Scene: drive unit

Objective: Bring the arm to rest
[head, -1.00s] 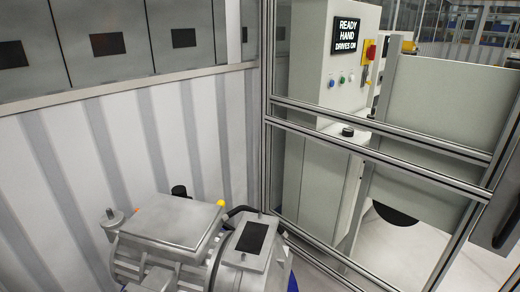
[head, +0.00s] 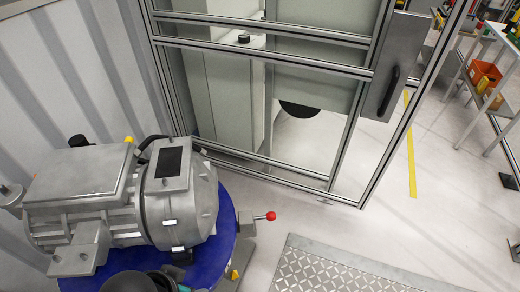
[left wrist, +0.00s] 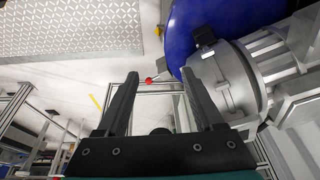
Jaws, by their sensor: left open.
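My left gripper (left wrist: 160,73) shows in the left wrist view with its two dark fingers apart and nothing between them. The red-knobbed lever (left wrist: 149,80) appears between the fingertips in that picture, but it looks farther off. The grey drive unit (left wrist: 265,70) is to the right of the fingers, beside a blue round base (left wrist: 205,20). In the head view the drive unit (head: 95,205) sits on the blue base (head: 222,240) at the lower left. I cannot make out my left gripper for certain in the head view. My right gripper is in neither view.
An aluminium-framed guard door (head: 280,170) with a dark handle (head: 388,90) stands behind the drive unit. A metal tread plate (head: 350,268) lies on the floor at the front. A shelf with an orange bin (head: 485,75) stands far right. The floor between is clear.

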